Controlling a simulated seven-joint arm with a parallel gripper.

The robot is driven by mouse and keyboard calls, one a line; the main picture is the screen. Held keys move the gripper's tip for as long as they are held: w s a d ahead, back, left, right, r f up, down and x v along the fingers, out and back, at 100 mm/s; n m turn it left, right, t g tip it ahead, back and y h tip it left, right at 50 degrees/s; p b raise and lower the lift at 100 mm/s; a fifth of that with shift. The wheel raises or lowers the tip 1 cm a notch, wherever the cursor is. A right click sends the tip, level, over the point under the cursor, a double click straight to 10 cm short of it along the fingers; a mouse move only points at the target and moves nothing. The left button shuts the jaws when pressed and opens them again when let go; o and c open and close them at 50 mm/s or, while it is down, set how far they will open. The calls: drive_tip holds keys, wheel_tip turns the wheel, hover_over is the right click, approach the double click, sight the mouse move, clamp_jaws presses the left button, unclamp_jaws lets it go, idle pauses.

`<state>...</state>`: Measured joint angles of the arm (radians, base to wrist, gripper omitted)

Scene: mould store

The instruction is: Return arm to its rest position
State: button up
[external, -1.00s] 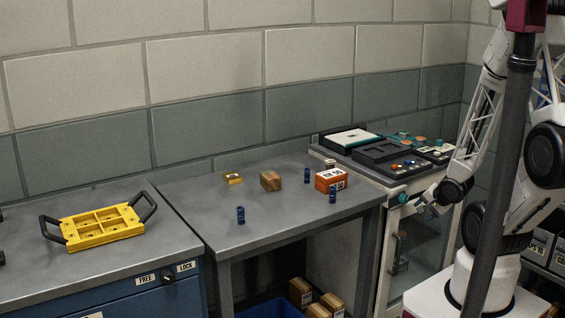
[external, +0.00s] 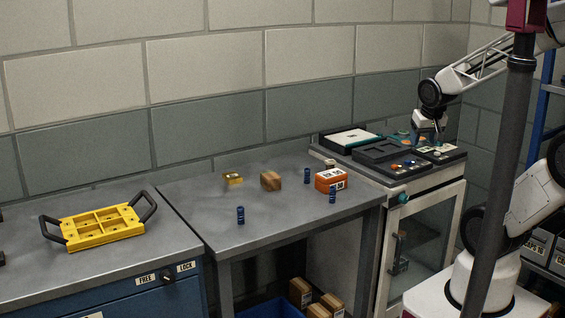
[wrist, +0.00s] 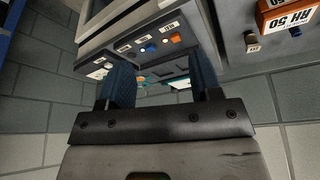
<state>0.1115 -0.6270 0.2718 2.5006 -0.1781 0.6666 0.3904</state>
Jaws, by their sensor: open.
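My gripper (external: 430,138) hangs over the back right part of the cabinet top in the external view, near the small dark trays and coloured parts there. In the wrist view my gripper (wrist: 160,85) shows two dark blue fingers standing apart, with nothing held between them. Beyond the fingers, the wrist view shows a panel with labelled coloured knobs (wrist: 148,48). Whether the fingertips touch anything on the cabinet cannot be told.
The cabinet (external: 440,190) carries dark trays (external: 380,152). The grey table (external: 285,215) holds an orange box (external: 330,179), a wooden block (external: 270,181), a brass block (external: 233,179) and blue cylinders (external: 240,215). A yellow tray (external: 102,227) lies left. A dark post (external: 500,170) stands in front of my arm.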

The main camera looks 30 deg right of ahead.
drive_tip(key=s+a+r+n+g+y, duration=0.1)
drive_tip(key=s+a+r+n, duration=0.3)
drive_tip(key=r, duration=0.3)
drive_tip(key=shift+a+r+y, duration=0.15)
drive_tip(key=shift+a+y, duration=0.15)
drive_tip(key=shift+a, duration=0.35)
drive_tip(key=shift+w, duration=0.15)
idle(1.1)
